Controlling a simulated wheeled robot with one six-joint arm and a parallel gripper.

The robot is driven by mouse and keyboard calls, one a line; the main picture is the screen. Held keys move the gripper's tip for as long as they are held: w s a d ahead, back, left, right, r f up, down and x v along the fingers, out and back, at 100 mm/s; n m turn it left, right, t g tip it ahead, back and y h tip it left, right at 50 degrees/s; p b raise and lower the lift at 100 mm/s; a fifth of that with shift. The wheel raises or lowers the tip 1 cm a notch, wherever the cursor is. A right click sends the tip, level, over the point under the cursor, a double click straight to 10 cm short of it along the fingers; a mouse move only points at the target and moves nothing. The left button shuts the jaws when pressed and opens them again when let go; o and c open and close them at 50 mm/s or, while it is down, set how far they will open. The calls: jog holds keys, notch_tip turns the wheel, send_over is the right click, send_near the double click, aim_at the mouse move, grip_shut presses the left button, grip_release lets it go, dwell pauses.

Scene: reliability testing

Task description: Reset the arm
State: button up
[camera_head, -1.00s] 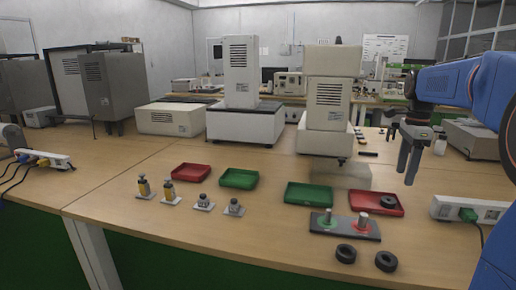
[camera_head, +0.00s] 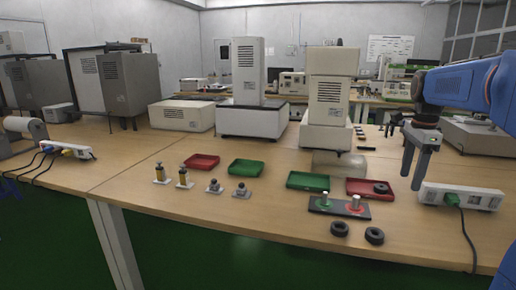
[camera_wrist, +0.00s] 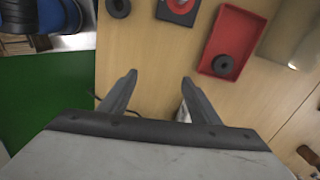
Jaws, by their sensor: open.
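My blue arm (camera_head: 462,82) reaches in from the right in the head view. My gripper (camera_head: 413,168) hangs from it, fingers pointing down, above the right part of the table, near the white power strip. In the wrist view my gripper (camera_wrist: 158,82) shows two dark fingers spread apart with nothing between them. The wooden tabletop lies beneath, with a cable partly behind the fingers.
A red tray (camera_head: 356,188) holding a black ring, a green tray (camera_head: 307,180), a two-post plate (camera_head: 333,206) and loose black rings (camera_head: 374,236) lie left of my gripper. A power strip (camera_head: 459,195) is close right. Instruments (camera_head: 325,100) stand behind.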

jog(key=s+a+f+n+t, duration=0.1)
jog(key=s+a+f+n, duration=0.4)
jog(key=s, duration=0.4)
jog(key=s+a+f+n+t, duration=0.2)
jog(key=s+a+f+n, duration=0.3)
jog(key=s+n, duration=0.3)
jog(key=s+a+f+n+t, duration=0.1)
jog(key=s+a+f+n, duration=0.4)
jog(key=s, duration=0.6)
jog(key=shift+a+f+n+t, duration=0.3)
jog(key=shift+a+n, duration=0.35)
jog(key=shift+n, duration=0.35)
